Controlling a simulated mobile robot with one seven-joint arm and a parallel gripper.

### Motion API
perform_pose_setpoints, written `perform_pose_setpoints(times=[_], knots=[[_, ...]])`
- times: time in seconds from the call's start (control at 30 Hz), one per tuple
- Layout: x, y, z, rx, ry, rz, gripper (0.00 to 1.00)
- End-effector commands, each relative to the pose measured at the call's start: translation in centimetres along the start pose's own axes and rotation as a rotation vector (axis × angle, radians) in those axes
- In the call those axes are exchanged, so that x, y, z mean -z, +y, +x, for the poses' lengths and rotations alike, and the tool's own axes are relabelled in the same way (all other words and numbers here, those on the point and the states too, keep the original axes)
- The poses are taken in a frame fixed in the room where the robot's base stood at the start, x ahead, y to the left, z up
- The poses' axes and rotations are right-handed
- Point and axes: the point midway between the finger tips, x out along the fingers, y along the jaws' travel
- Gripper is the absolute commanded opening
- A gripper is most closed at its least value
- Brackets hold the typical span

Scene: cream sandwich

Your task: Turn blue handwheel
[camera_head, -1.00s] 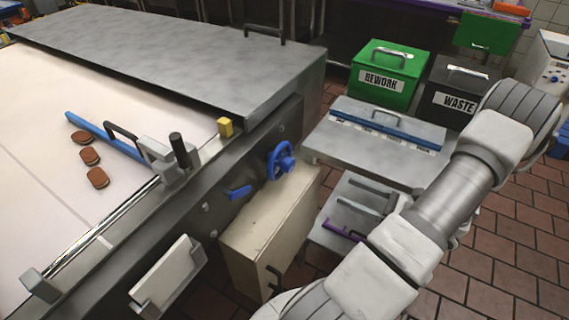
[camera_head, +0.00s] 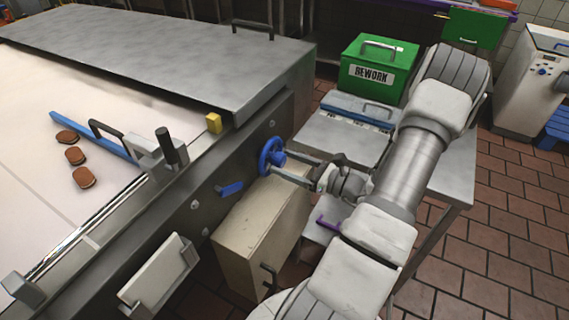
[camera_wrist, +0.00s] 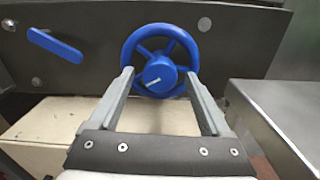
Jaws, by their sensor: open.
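The blue handwheel (camera_head: 270,157) is mounted on the dark side panel of the machine. In the wrist view the handwheel (camera_wrist: 160,58) faces me, with a round hub that bears a short white mark, and spokes to the rim. My gripper (camera_head: 290,168) points at it from the right. In the wrist view my gripper (camera_wrist: 160,80) is open, its two fingers spread to the left and right of the hub. The fingertips overlap the lower rim in the picture; I cannot tell whether they touch it.
A blue lever (camera_head: 229,188) sits on the panel left of the wheel. A beige box (camera_head: 258,225) stands below it. A steel table (camera_head: 345,145) and the green REWORK bin (camera_head: 378,68) are on the right. Brown biscuits (camera_head: 75,156) lie on the pale belt (camera_head: 40,200).

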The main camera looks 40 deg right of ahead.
Motion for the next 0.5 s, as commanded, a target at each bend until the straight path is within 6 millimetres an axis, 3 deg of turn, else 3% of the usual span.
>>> perform_pose_setpoints(times=[0.4, 0.5], knots=[[0.00, -0.01, 0.99, 0.001, 0.001, 0.000, 0.81], [-0.01, -0.01, 0.99, 0.001, 0.001, 0.000, 0.65]])
